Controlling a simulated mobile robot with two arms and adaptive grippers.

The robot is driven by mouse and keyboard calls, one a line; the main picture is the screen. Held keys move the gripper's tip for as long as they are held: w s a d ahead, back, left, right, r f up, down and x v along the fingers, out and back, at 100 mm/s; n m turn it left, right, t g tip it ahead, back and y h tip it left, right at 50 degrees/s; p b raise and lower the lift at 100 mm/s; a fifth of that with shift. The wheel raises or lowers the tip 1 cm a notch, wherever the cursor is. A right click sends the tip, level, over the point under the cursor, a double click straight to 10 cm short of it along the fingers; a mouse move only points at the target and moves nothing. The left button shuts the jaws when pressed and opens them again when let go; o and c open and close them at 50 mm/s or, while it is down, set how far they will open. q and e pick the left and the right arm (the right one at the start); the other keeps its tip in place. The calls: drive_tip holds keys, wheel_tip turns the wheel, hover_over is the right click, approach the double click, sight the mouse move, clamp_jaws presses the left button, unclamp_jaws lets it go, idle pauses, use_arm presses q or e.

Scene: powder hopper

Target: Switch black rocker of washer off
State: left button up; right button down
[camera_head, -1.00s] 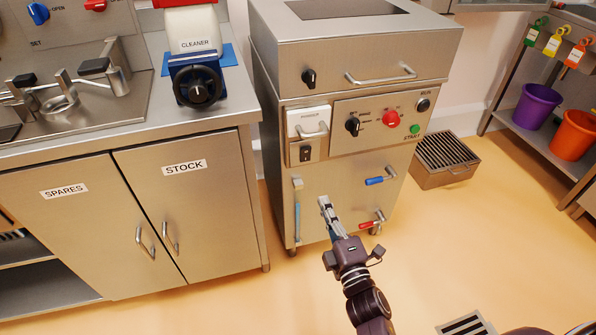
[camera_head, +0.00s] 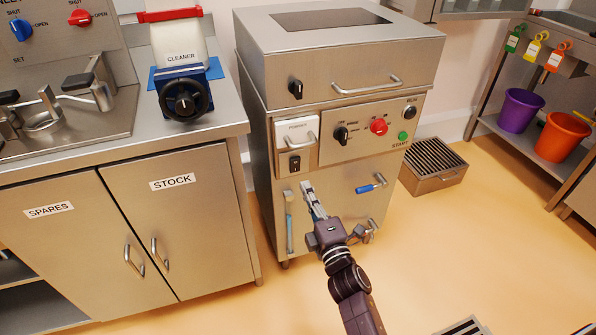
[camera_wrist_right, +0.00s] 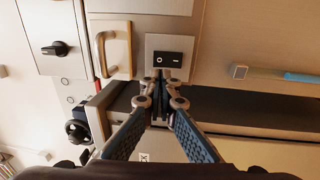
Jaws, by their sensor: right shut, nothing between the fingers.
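The washer (camera_head: 345,68) is a steel cabinet with a control panel on its front. Its black rocker (camera_head: 295,163) sits below the white drawer-like powder panel (camera_head: 297,131). In the right wrist view the rocker (camera_wrist_right: 168,58) is a black switch with white O and bar marks on a pale plate. My right gripper (camera_head: 308,186) is shut and empty, just below and slightly right of the rocker in the head view. Its fingertips (camera_wrist_right: 166,80) show just short of the rocker's plate; contact cannot be told. My left gripper is out of view.
Beside the rocker are a black dial (camera_head: 342,135), a red knob (camera_head: 379,126) and a green start button (camera_head: 403,135). A blue-handled valve (camera_head: 369,188) sits below. A counter with a cleaner hopper (camera_head: 182,62) stands left. A grated box (camera_head: 434,165) is on the floor right.

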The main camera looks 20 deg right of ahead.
sight(295, 162)
drive_tip(key=w, duration=0.5)
drive_tip(key=shift+w+a+r, duration=0.1)
drive_tip(key=shift+w+r, duration=0.25)
drive_tip(key=shift+w, duration=0.6)
drive_tip(key=shift+w+r, duration=0.1)
drive_tip(key=shift+w, duration=0.05)
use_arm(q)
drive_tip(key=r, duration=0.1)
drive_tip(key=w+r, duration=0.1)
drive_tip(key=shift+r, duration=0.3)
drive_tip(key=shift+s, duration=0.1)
use_arm(e)
drive_tip(key=shift+w+r+b, duration=0.1)
drive_tip(key=shift+w+b, duration=0.05)
drive_tip(key=shift+b, duration=0.2)
drive_tip(key=shift+w, duration=0.1)
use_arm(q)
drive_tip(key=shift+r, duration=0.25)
